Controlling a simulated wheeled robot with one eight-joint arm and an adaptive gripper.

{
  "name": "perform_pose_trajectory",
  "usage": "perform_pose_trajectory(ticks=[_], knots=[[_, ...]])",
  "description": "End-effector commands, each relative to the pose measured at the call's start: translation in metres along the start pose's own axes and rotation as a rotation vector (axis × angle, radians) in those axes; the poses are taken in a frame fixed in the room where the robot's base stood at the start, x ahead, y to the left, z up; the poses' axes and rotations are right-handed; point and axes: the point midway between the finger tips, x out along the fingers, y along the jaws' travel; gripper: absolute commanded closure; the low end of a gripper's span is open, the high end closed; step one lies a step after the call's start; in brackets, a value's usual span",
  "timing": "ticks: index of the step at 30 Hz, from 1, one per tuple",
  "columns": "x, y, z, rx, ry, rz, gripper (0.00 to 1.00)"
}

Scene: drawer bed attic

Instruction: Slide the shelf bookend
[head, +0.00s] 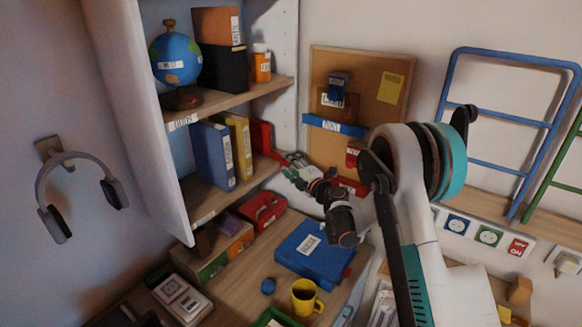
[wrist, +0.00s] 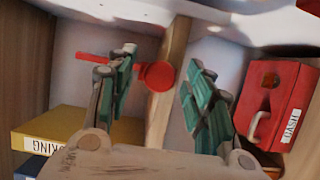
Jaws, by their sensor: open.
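The bookend looks to be the red piece (head: 260,137) on the middle shelf, just right of the yellow book (head: 240,145). In the wrist view a thin red bar ends in a round red knob (wrist: 158,76), which seems to be part of it. My gripper (head: 293,166) is at the shelf's right end, close to the red piece. In the wrist view my gripper (wrist: 160,66) is open, with green-padded fingers apart. The knob appears between the fingers, nearer the left one. Whether either finger touches it I cannot tell.
Blue books (head: 212,155) stand left of the yellow book. The upper shelf (head: 215,102) holds a globe (head: 176,60). A red box (wrist: 275,105) is right of my fingers in the wrist view.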

Motion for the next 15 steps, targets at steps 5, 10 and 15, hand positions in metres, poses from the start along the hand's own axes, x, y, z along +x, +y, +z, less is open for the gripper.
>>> perform_pose_trajectory(ticks=[5, 10, 15], knots=[[0.0000, 0.0001, -0.0001, 0.000, 0.000, 0.000, 0.52], [-0.0002, 0.0001, -0.0001, 0.000, 0.000, 0.000, 0.89], [-0.0002, 0.0000, 0.0001, 0.000, 0.000, 0.000, 1.00]])
